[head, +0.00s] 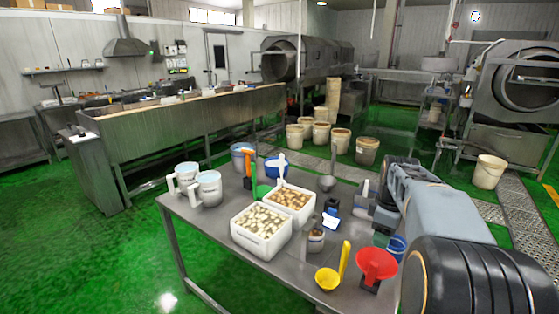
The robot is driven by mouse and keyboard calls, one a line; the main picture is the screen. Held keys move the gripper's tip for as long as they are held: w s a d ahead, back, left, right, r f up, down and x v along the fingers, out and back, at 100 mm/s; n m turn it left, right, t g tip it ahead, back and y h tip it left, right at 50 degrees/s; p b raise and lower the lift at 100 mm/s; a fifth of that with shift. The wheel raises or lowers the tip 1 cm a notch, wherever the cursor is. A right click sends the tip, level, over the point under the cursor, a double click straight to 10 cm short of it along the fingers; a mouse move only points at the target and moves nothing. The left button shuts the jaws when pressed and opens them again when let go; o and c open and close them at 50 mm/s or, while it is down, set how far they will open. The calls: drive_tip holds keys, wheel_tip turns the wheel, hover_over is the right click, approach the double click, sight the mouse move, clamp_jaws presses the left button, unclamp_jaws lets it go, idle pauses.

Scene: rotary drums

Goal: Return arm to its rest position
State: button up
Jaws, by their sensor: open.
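My arm comes in from the right edge, with a large black joint low in the picture and a grey link reaching up and away over the right end of the metal table (215,232). The link ends in a dark joint above the table's far right part. I cannot make out my gripper or its fingers; they are hidden or out of the picture. No object can be seen held by the arm.
Two white tubs (262,231) with pieces in them, white jugs (208,190), a yellow scoop (328,279) and a red funnel (376,264) crowd the table. Buckets (367,150) stand on the green floor behind. A rotary drum (525,85) stands at right.

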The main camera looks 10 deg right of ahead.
drive_tip(key=s+a+f+m+t, duration=0.1)
drive_tip(key=s+a+m, duration=0.3)
drive_tip(key=a, duration=0.5)
drive_tip(key=s+a+f+m+t, duration=0.2)
drive_tip(key=s+a+f+m, duration=0.2)
drive_tip(key=s+a, duration=0.4)
drive_tip(key=shift+a+f+m+t, duration=0.2)
drive_tip(key=shift+a+m+t, duration=0.15)
drive_tip(key=shift+m, duration=0.25)
